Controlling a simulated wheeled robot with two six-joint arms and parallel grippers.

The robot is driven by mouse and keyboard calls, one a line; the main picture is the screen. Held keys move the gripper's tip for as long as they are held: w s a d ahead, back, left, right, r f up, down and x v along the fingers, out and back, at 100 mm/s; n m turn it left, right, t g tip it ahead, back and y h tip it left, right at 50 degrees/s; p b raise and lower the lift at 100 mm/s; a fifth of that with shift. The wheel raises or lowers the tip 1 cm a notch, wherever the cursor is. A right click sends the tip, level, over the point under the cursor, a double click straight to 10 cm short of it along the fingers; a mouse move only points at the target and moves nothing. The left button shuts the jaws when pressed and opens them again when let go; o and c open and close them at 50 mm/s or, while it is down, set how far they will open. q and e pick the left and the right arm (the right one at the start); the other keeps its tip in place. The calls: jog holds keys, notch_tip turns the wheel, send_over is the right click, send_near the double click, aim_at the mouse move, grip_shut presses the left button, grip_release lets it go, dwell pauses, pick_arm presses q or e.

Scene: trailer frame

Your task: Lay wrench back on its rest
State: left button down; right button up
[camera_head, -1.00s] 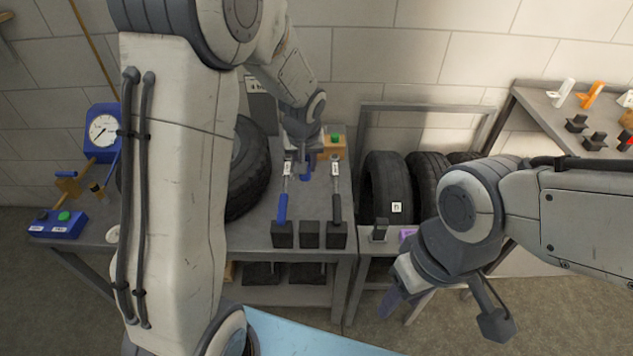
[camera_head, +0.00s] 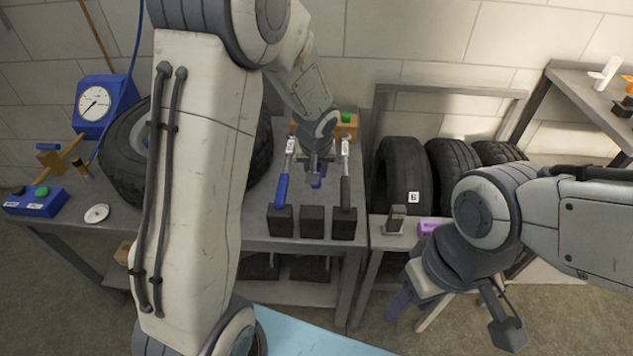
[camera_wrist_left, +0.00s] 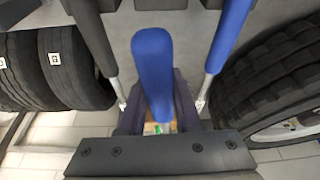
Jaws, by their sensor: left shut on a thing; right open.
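My left gripper (camera_head: 318,168) is over the bench, shut on a blue-handled wrench. The held wrench's blue handle (camera_wrist_left: 153,70) points at the camera in the left wrist view; its head is hidden. A second blue-handled wrench (camera_head: 282,188) stands to the left of the gripper and a black-handled wrench (camera_head: 346,190) to the right. Both have white labels and meet black rest blocks. The middle rest block (camera_head: 312,222) has no wrench on it. The held wrench is behind this block; I cannot tell whether it touches anything. My right gripper (camera_head: 453,320) is open and empty, in front of the side bench.
A large tire (camera_head: 125,160) stands left on the bench (camera_head: 250,228), partly behind my left arm. A blue gauge (camera_head: 98,103) is farther left. A tire rack (camera_head: 375,125) with several tires (camera_head: 403,172) is on the right. A box with a green button (camera_head: 346,122) sits behind the wrenches.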

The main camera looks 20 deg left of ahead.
pick_arm(q)
jog(key=shift+f+b, duration=2.65)
jog(key=shift+f, duration=0.85)
jog(key=shift+s, duration=0.1)
jog(key=c, duration=0.5)
grip_release()
jog(key=shift+s+f, duration=0.1)
